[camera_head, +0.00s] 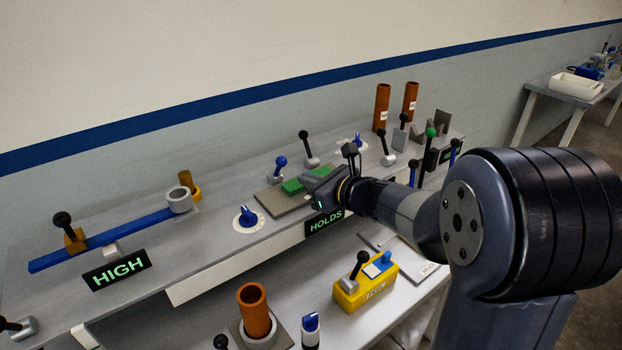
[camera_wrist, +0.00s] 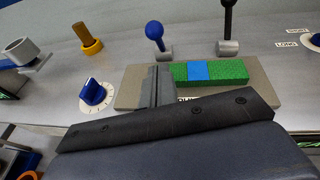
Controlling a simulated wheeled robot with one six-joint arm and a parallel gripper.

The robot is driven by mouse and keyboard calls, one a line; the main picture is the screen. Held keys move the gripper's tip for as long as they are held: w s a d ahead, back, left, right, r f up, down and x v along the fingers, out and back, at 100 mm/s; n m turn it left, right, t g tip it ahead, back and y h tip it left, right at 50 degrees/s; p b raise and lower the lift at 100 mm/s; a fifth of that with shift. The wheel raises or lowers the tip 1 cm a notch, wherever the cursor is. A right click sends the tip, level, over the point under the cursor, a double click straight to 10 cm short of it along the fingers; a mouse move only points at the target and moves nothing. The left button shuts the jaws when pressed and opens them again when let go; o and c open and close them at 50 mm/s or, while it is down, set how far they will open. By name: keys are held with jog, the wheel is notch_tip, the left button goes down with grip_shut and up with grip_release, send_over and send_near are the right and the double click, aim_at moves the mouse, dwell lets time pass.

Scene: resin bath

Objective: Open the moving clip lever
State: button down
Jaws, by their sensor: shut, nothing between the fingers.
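No lever is legibly marked as the moving clip lever, so I cannot tell which it is. A blue-knobbed lever (camera_head: 280,163) stands upright behind the strip plate; it also shows in the wrist view (camera_wrist: 155,33). A black-knobbed lever (camera_head: 304,136) with a grey base stands to its right, also in the wrist view (camera_wrist: 228,47). A green strip (camera_wrist: 227,74) with a blue middle lies on a tan plate (camera_wrist: 130,97). My gripper (camera_wrist: 158,70) is shut and empty, over the plate at the strip's left end, in front of the blue-knobbed lever and apart from it. In the head view my gripper (camera_head: 310,172) partly hides the strip.
A blue dial (camera_head: 247,217) sits left of the plate. Further left, a blue bar (camera_head: 100,240) carries a black-knobbed lever (camera_head: 63,222) and a grey ring (camera_head: 179,201). Several levers and brown tubes (camera_head: 382,108) crowd the right. A yellow box (camera_head: 365,287) stands on the lower shelf.

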aim_at(289, 184)
jog(key=p+x, duration=0.1)
jog(key=x, duration=0.6)
jog(key=shift+w+a+r+g+h+p, duration=0.2)
jog(key=shift+r+g+h+p, duration=0.3)
jog(key=shift+p, duration=0.7)
jog(key=shift+w+r+p, duration=0.1)
jog(key=shift+r+p, duration=0.05)
jog(key=shift+p, duration=0.35)
jog(key=shift+w+a+r+p, duration=0.15)
jog(key=shift+w+r+p, duration=0.05)
jog(key=shift+p, duration=0.25)
jog(key=shift+w+a+r+b, duration=0.2)
jog(key=shift+w+a+r, duration=0.3)
jog(key=shift+w, duration=0.25)
jog(key=shift+w+a+r+b, duration=0.15)
jog(key=shift+w+a+r, duration=0.2)
jog(key=shift+w+a, duration=0.6)
jog(key=shift+w, duration=0.4)
jog(key=shift+w+a+r, duration=0.1)
jog(key=shift+w+r, duration=0.05)
jog(key=shift+r, duration=0.05)
jog(key=shift+w+a+r, duration=0.1)
jog(key=shift+r, duration=0.05)
